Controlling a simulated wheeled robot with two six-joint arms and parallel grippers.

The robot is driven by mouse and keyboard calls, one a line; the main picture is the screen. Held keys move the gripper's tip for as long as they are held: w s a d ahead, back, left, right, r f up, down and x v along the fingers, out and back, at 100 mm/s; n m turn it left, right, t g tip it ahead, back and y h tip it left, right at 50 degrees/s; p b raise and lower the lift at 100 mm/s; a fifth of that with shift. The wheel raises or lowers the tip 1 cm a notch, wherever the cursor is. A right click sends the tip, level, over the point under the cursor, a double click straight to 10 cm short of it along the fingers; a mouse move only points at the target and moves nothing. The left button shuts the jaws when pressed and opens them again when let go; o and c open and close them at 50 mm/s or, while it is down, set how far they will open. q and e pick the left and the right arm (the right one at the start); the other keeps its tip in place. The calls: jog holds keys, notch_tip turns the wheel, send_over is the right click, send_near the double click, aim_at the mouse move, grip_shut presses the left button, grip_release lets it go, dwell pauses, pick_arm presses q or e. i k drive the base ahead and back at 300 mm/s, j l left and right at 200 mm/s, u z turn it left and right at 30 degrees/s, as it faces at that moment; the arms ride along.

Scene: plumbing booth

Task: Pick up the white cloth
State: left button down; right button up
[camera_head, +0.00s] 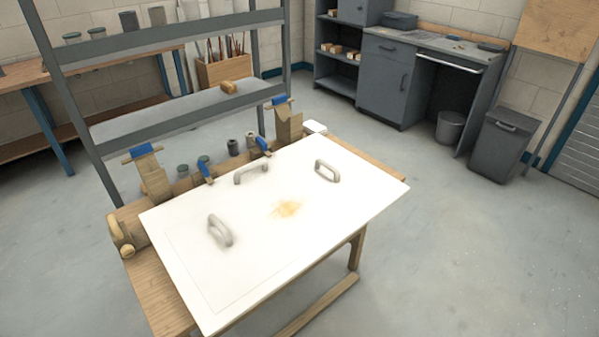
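A small white flat piece (315,127) lies at the back right edge of the workbench, just behind the white board. It looks like a folded white cloth, but it is too small to be sure. The large white board (310,240) covers most of the bench top and has a yellow-brown stain near its middle. Neither of my grippers is in view.
Grey handle-like loops stand on the board: left (220,231), back (251,171) and right (327,171). Blue-topped wooden clamps (288,122) and small dark jars (233,147) line the bench's back. A grey shelf rack (180,112) stands behind. Floor (480,260) at right is clear.

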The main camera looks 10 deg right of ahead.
aim_at(309, 126)
jog(key=i+l+z, duration=0.9)
jog(key=z, duration=0.2)
jog(key=i+l+z, duration=0.1)
jog(key=i+z, duration=0.65)
jog(key=i+l+u, duration=0.2)
jog(key=i, duration=0.75)
jog(key=i+u, duration=0.25)
jog(key=u, duration=0.15)
jog(key=i+u, duration=0.25)
jog(key=u, duration=0.15)
jog(key=i+u, duration=0.25)
jog(key=u, duration=0.15)
jog(key=i+u, duration=0.15)
jog(key=u, duration=0.35)
jog(key=i+l+u, duration=0.1)
jog(key=u, duration=0.35)
jog(key=i+l+u, duration=0.15)
jog(key=u, duration=0.35)
jog(key=i+l+u, duration=0.1)
jog(key=u, duration=0.35)
jog(key=l, duration=0.1)
